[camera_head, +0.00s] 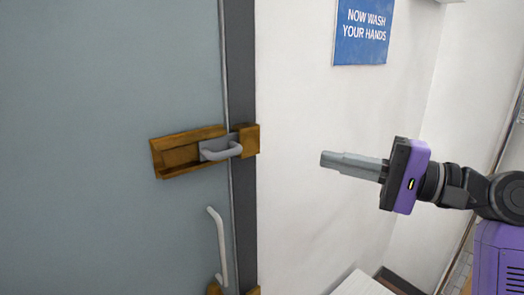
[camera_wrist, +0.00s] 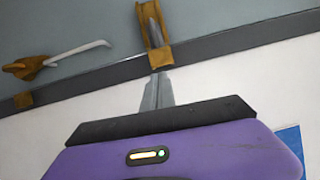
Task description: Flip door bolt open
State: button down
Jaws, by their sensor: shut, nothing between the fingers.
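The door bolt is a brass housing (camera_head: 178,158) on the grey-blue door, with a grey sliding bolt and curved handle (camera_head: 222,151). The bolt sits at the right end, reaching the brass keeper (camera_head: 249,139) on the dark frame. My gripper (camera_head: 324,159) is shut and empty, pointing left, apart from the bolt and to its right. In the wrist view, my gripper's fingertips (camera_wrist: 158,75) appear just below the brass keeper (camera_wrist: 161,57), with the bolt housing (camera_wrist: 149,17) beyond it. The bolt handle is hard to make out there.
A white door handle (camera_head: 219,245) is below the bolt; it also shows in the wrist view (camera_wrist: 80,52). A blue sign (camera_head: 361,32) hangs on the white wall. A white surface (camera_head: 361,284) stands low beneath my gripper. Free space lies between gripper and door.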

jog(key=p+x, duration=0.3)
jog(key=x, duration=0.7)
jog(key=shift+w+a+r, duration=0.1)
jog(key=shift+w+a, duration=0.05)
jog(key=shift+a, duration=0.05)
jog(key=shift+s+a+p, duration=0.2)
jog(key=shift+a, duration=0.35)
jog(key=shift+s+a+p, duration=0.15)
jog(key=shift+s+a, duration=0.1)
jog(key=shift+a, duration=0.25)
jog(key=shift+s+a, duration=0.15)
jog(key=shift+a, duration=0.55)
